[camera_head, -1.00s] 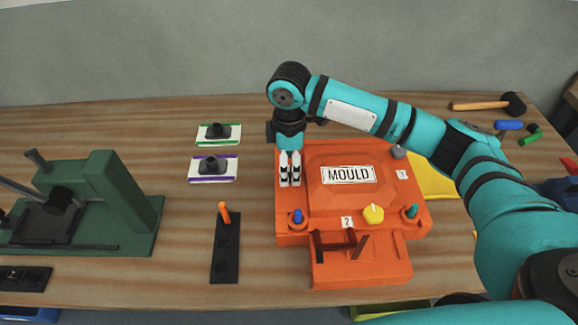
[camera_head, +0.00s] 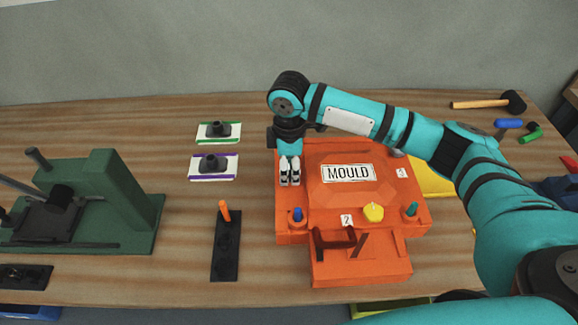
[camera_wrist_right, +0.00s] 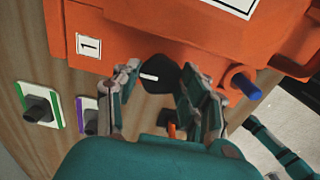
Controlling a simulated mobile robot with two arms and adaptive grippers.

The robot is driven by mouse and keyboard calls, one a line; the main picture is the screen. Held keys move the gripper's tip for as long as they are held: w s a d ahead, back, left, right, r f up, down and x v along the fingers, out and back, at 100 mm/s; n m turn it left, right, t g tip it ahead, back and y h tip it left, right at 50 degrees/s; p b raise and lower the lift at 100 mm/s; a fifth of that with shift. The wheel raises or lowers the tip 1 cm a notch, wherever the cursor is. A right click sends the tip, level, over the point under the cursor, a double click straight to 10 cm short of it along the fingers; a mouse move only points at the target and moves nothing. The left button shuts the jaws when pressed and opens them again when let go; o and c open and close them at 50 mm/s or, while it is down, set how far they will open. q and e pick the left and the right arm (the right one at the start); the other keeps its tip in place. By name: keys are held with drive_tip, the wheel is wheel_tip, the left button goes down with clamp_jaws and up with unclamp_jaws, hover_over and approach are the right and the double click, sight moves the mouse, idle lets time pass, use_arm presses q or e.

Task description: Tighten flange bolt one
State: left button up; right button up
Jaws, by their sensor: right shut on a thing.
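The orange mould (camera_head: 345,270) with a MOULD plate (camera_head: 348,173) sits on the bench. My right gripper (camera_head: 289,182) points down at the mould's left edge. In the right wrist view, my right gripper (camera_wrist_right: 161,72) has its fingers on either side of a black bolt head (camera_wrist_right: 158,76) with a white mark and is shut on it. The bolt head is beside the label "1" (camera_wrist_right: 88,46) on the flange. In the head view the bolt head is hidden by the fingers.
A blue peg (camera_head: 298,215), a yellow knob (camera_head: 373,213) and a green peg (camera_head: 411,211) stand on the mould's front edge. A black rack (camera_head: 226,262) with an orange-handled tool stands to the left. A green fixture (camera_head: 120,195) is farther left.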

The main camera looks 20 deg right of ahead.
drive_tip(key=shift+r+p, duration=0.15)
drive_tip(key=shift+p, duration=0.45)
drive_tip(key=m+p, duration=0.8)
drive_tip(key=p, duration=0.4)
drive_tip(key=shift+r, duration=0.2)
drive_tip(key=shift+f+m+p, duration=0.15)
drive_tip(key=shift+m+p, duration=0.6)
drive_tip(key=shift+m, duration=0.45)
drive_tip(key=shift+m+p, duration=0.3)
drive_tip(key=shift+m, duration=0.5)
drive_tip(key=m, duration=0.5)
drive_tip(key=shift+f, duration=0.15)
drive_tip(key=m, duration=1.7)
drive_tip(key=shift+w, duration=0.1)
drive_tip(key=shift+m, duration=0.3)
